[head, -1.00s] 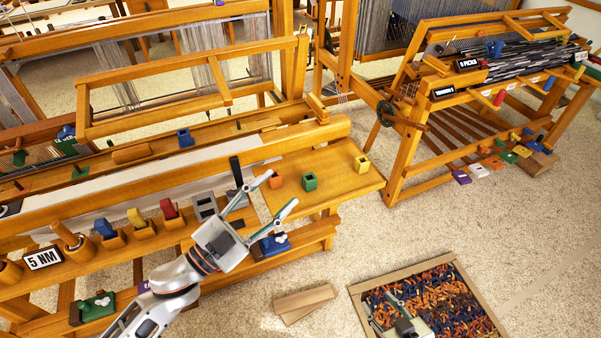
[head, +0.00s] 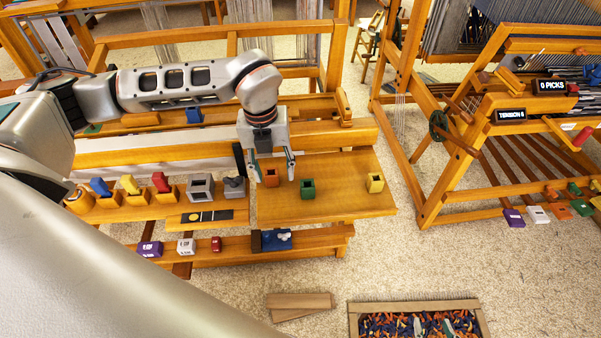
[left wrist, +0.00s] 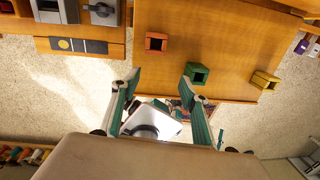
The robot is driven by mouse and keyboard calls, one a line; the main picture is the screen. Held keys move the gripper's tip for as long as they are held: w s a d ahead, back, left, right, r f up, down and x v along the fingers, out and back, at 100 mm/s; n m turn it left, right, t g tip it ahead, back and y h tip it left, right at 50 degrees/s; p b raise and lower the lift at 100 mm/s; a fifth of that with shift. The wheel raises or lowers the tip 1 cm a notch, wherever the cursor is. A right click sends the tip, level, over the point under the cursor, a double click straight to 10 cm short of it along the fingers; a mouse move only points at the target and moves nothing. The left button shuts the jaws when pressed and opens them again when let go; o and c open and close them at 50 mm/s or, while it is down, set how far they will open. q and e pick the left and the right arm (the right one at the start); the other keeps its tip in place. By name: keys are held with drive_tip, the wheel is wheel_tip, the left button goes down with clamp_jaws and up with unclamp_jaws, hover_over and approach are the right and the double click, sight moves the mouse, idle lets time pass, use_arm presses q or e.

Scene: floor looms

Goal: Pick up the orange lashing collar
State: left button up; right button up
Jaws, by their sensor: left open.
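The orange lashing collar (head: 272,178) is a small square block with a dark opening. It sits on the wooden loom shelf (head: 340,200), left of a green collar (head: 307,188) and a yellow collar (head: 375,182). My left gripper (head: 272,172) is open and empty, pointing down, its fingertips showing on either side of the orange collar. In the left wrist view the orange collar (left wrist: 156,42) lies ahead of the open left fingertips (left wrist: 161,76), not between them. My right gripper (head: 432,326) shows only as pale tips at the bottom edge; its jaw state is unclear.
A grey block (head: 234,187) stands left of the orange collar, beside a dark upright piece. Coloured pieces in wooden holders line the left of the loom. A crate (head: 355,322) of coloured bits lies on the floor.

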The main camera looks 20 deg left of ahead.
sight(271, 174)
use_arm(q)
drive_tip(key=w+a, duration=0.1)
drive_tip(key=w+a+r+y, duration=0.1)
drive_tip(key=shift+w+a+n+t, duration=0.1)
drive_tip(key=shift+a+n+t, duration=0.2)
drive_tip(key=shift+n, duration=0.1)
drive_tip(key=shift+a+f, duration=0.2)
drive_tip(key=shift+f, duration=0.9)
drive_tip(key=shift+w+f+p, duration=0.1)
drive_tip(key=shift+w+f, duration=0.1)
drive_tip(key=shift+f, duration=0.65)
drive_tip(key=shift+w+f+p, duration=0.15)
drive_tip(key=shift+w+f, duration=0.1)
drive_tip(key=shift+f, duration=0.65)
drive_tip(key=shift+w+f+p, duration=0.1)
drive_tip(key=shift+w+f, duration=0.1)
drive_tip(key=shift+f, duration=0.65)
drive_tip(key=c, duration=1.1)
